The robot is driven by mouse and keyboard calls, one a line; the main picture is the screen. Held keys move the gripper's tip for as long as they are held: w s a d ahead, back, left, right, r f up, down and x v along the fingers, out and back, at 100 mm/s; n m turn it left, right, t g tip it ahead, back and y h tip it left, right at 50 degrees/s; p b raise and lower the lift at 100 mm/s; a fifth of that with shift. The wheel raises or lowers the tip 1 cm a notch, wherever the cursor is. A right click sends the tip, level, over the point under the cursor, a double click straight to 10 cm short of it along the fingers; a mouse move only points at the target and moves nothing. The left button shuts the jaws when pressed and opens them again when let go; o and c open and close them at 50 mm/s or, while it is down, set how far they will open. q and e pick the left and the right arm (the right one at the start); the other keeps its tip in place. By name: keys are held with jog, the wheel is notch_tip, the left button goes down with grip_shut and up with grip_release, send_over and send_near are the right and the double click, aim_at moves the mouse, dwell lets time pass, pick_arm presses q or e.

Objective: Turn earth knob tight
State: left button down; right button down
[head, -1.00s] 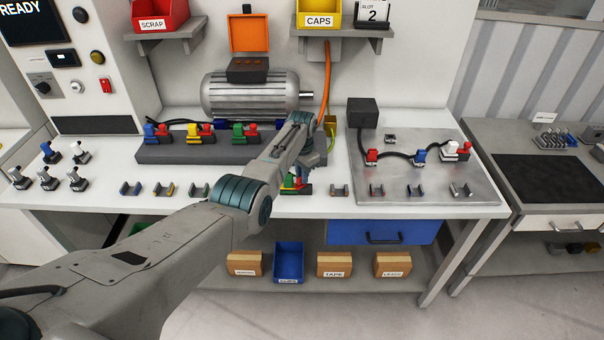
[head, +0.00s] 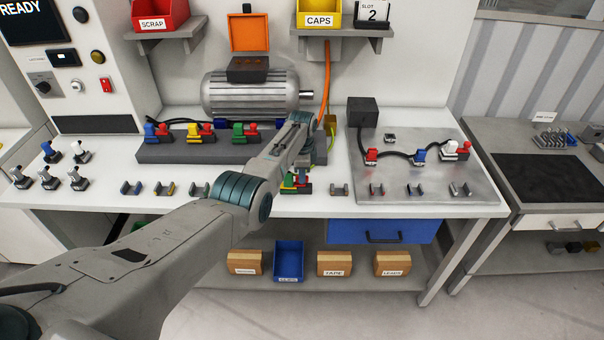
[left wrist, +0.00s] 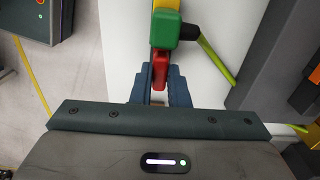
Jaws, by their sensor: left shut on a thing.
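My left gripper (head: 302,163) reaches down over the front of the white bench, below the right end of the motor. In the left wrist view its jaws (left wrist: 160,82) are shut on a narrow red knob (left wrist: 160,68). A green block (left wrist: 165,28) with a yellow part sits just beyond the red piece. A dark plug with a yellow-green cable (left wrist: 217,57) runs off from the green block. In the head view the red and green parts (head: 288,182) show only partly, beside the gripper and behind my arm. My right gripper is not in view.
The grey motor (head: 250,95) stands behind a dark rail of coloured clamps (head: 195,152). A metal plate (head: 430,178) with red, blue and white connectors lies to the right. Several small holders (head: 165,189) line the bench front. A blue drawer (head: 375,232) is below.

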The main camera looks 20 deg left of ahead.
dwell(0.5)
pick_arm(q)
jog(key=c, duration=1.7)
grip_release()
jog(key=shift+w+r, duration=0.1)
jog(key=shift+r, duration=0.55)
jog(key=shift+r+b, duration=1.1)
jog(key=shift+r, duration=3.7)
